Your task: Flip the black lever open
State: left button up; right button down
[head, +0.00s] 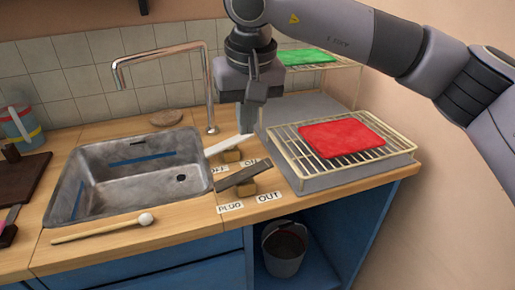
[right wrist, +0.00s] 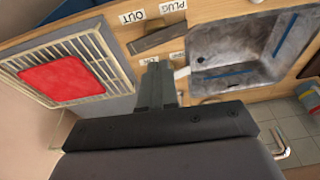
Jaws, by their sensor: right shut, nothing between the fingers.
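The black lever (head: 242,174) is a dark flat bar on a small wooden block, right of the sink. It slants from the sink's rim up toward the rack, behind the labels PLUG (head: 230,208) and OUT (head: 268,197). It also shows in the right wrist view (right wrist: 160,37). A white lever (head: 226,144) lies behind it, with its own labels, partly hidden. My right gripper (head: 249,126) is shut and empty, pointing down by the white lever's right end, behind the black lever. In the right wrist view its fingers (right wrist: 157,72) appear apart from the black lever. My left gripper is out of view.
The metal sink (head: 75,182) and tall faucet (head: 210,95) are on the left. A wire rack (head: 287,150) with a red cloth (head: 341,138) stands right of the levers. A mallet (head: 100,228) lies on the front counter. A bucket (head: 284,255) stands below.

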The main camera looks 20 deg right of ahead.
jog(key=shift+w+d+r+t+h, duration=0.2)
jog(key=shift+w+d+r+h, duration=0.2)
jog(key=shift+d+r, duration=0.2)
jog(key=shift+w+d+r+t+h, duration=0.2)
jog(key=shift+w+d+r+h, duration=0.1)
jog(key=shift+w+d+r, duration=0.25)
jog(key=shift+s+d, duration=0.1)
jog(key=shift+s, duration=0.05)
send_over(263, 163)
jog(key=s, duration=0.1)
jog(key=f, duration=1.2)
jog(key=shift+a, duration=0.4)
jog(key=shift+d+f, duration=0.2)
jog(key=shift+f, duration=0.55)
jog(key=shift+d+f, duration=0.1)
